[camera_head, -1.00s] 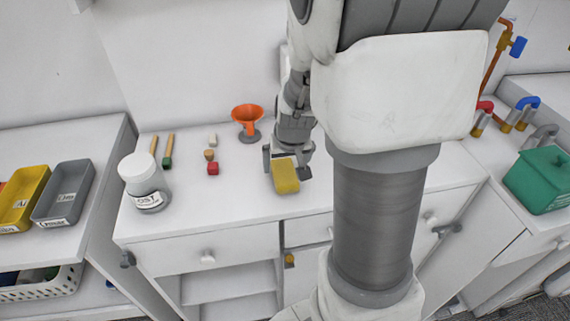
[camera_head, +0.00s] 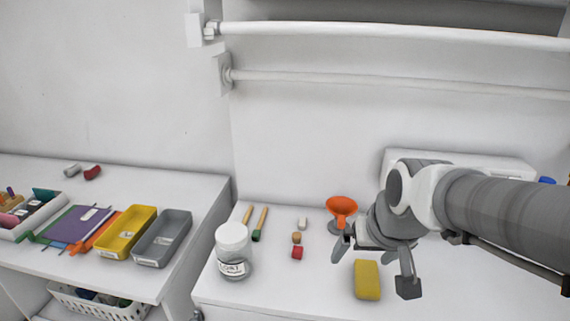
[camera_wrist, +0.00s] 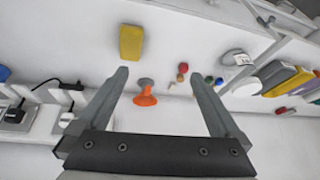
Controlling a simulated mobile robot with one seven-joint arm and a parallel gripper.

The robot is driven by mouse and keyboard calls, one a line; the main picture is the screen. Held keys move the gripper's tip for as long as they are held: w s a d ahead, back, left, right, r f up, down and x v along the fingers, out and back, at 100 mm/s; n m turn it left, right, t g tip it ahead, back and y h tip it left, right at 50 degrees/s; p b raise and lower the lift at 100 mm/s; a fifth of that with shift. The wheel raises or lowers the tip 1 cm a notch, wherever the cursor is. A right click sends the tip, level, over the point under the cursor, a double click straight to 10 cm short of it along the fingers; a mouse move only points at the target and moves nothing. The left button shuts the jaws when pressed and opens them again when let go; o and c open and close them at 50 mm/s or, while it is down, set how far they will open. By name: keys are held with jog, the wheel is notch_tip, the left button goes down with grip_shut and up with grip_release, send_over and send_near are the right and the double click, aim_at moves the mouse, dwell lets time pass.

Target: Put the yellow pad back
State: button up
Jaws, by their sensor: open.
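The yellow pad (camera_head: 367,279) lies flat on the white counter, near its front edge, to the right of the small red block. It also shows in the wrist view (camera_wrist: 131,42), beyond the left fingertip and apart from it. My gripper (camera_head: 371,268) is open and empty, raised above the counter by the pad, with its fingers spread. In the wrist view, the open fingers (camera_wrist: 166,80) frame bare counter and the orange funnel, with nothing between them.
An orange funnel (camera_head: 342,208) stands behind the gripper. A yellow tray (camera_head: 126,232) and a grey tray (camera_head: 162,238) sit on the left counter. Rails (camera_head: 400,35) run along the wall above.

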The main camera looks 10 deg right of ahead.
jog(key=s+a+r+n, duration=0.1)
jog(key=s+a+r, duration=0.3)
jog(key=s, duration=0.4)
jog(key=shift+a+n+t, duration=0.2)
jog(key=shift+n+t, duration=0.1)
jog(key=shift+r, duration=0.1)
dwell(0.7)
